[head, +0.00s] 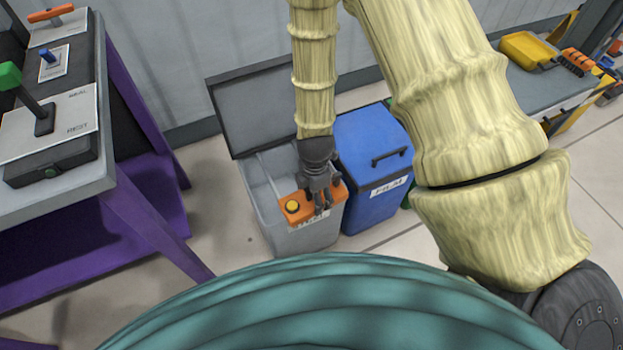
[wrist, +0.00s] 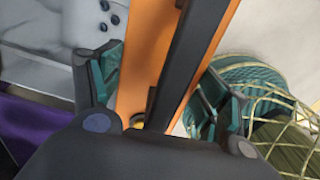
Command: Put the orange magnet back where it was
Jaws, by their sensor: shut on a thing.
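The orange magnet (head: 293,207) is a flat orange block with a round yellow button, over the front part of an open grey bin (head: 282,242) in the head view. In the wrist view the orange body (wrist: 146,62) runs up between my fingers, with a dark bar (wrist: 193,62) along it. My gripper (head: 321,203) points down and is shut on the magnet's dark bar. The magnet partly covers the label on the bin's front. I cannot tell whether it touches the bin's rim.
The grey bin's lid (head: 258,105) stands open behind it. A closed blue bin (head: 368,150) is directly to the right. A purple-legged bench (head: 55,205) with levers is at the left. A grey table (head: 535,92) with a yellow tray (head: 527,49) is at the right.

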